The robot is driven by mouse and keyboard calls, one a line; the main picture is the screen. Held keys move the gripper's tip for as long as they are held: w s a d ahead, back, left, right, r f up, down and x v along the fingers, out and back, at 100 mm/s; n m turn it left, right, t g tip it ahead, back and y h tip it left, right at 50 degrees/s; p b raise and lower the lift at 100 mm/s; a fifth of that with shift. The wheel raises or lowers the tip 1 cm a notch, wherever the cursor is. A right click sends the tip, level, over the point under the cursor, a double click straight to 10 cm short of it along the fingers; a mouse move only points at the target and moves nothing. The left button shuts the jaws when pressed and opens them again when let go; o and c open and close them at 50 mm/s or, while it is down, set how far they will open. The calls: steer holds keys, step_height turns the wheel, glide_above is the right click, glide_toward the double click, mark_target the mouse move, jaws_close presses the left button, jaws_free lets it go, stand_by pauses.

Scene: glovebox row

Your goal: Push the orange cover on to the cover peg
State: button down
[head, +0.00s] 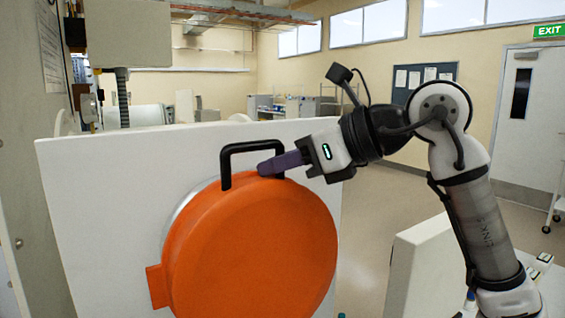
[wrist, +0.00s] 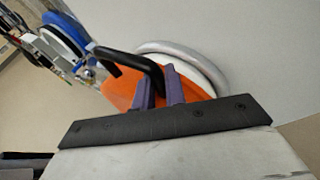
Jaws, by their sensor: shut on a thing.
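The orange cover (head: 250,250) is a large round disc held upright in front of a white panel (head: 110,200). It has a black handle (head: 226,160) on top and an orange tab (head: 157,286) at its lower left. My gripper (head: 268,168) comes from the right, its purple fingers shut on the handle. In the wrist view the fingers (wrist: 160,90) stand either side of the black handle (wrist: 135,60), with the orange cover (wrist: 118,90) behind. A pale ring (wrist: 185,55) shows behind the cover, partly hidden. I cannot make out the cover peg.
The white panel fills the space behind the cover. Grey equipment (head: 22,150) stands close at the left. A white box-like surface (head: 415,262) is at the lower right, below my arm. Open floor (head: 385,190) lies beyond, towards a door (head: 518,125).

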steer(key=shift+w+a+f, duration=0.1)
steer(key=shift+w+a, duration=0.5)
steer(key=shift+w, duration=0.3)
steer(key=shift+w+a+f, duration=0.1)
steer(key=shift+w+a, duration=0.45)
steer(key=shift+w, duration=0.3)
stand_by(1.4)
steer(key=c, duration=1.4)
jaws_free()
steer(key=shift+c, duration=0.2)
steer(key=shift+o, duration=0.4)
steer(key=shift+f, duration=0.1)
